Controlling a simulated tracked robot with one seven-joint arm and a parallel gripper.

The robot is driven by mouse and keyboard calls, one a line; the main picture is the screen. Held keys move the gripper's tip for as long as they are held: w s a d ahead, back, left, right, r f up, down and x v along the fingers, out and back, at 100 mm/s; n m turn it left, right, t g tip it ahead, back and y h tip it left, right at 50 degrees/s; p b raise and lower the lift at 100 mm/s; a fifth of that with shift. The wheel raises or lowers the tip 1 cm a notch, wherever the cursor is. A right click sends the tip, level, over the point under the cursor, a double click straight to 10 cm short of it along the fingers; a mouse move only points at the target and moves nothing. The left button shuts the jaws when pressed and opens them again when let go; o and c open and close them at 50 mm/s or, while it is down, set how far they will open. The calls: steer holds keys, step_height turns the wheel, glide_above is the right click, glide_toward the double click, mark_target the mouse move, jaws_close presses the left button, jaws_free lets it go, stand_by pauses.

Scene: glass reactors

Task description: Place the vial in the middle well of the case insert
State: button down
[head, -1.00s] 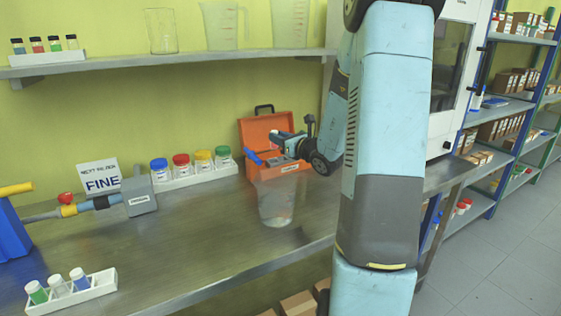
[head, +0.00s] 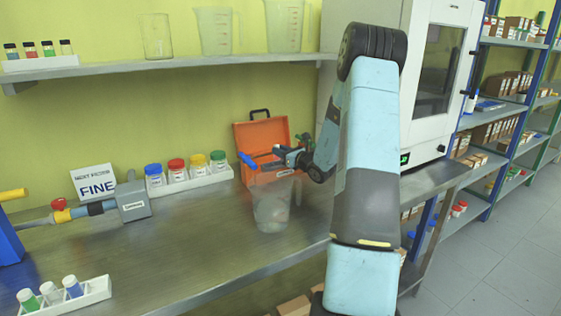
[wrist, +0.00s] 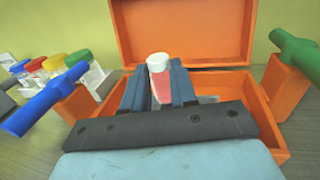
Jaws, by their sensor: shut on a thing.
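The vial (wrist: 160,78) has a white cap and red contents. In the wrist view it stands between the two dark blue fingers of my gripper (wrist: 158,88), which is shut on it. The open orange case (wrist: 185,30) is behind and around the gripper in that view, and its lid stands up at the back. In the head view the case (head: 262,140) is on the bench against the wall, with my gripper (head: 278,160) over its opening. A small grey patch shows behind the fingers. The insert's wells are hidden, and I cannot tell the vial's height above them.
A clear beaker (head: 272,208) stands just in front of the case. A rack of coloured-cap jars (head: 190,183) is to its left. A blue bar (wrist: 45,100) and a green bar (wrist: 298,52) flank the gripper. The front bench between beaker and vial rack (head: 65,303) is clear.

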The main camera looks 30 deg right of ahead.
mark_target(281, 165)
steer(key=shift+w+d+f, duration=0.3)
steer(key=shift+w+f, duration=0.05)
steer(key=shift+f, duration=1.75)
steer(key=c, duration=0.9)
jaws_free()
steer(key=shift+f, duration=0.1)
steer(key=shift+s+d, duration=0.1)
steer(key=shift+s, duration=0.05)
steer(key=v, duration=1.1)
steer(key=shift+s, duration=0.35)
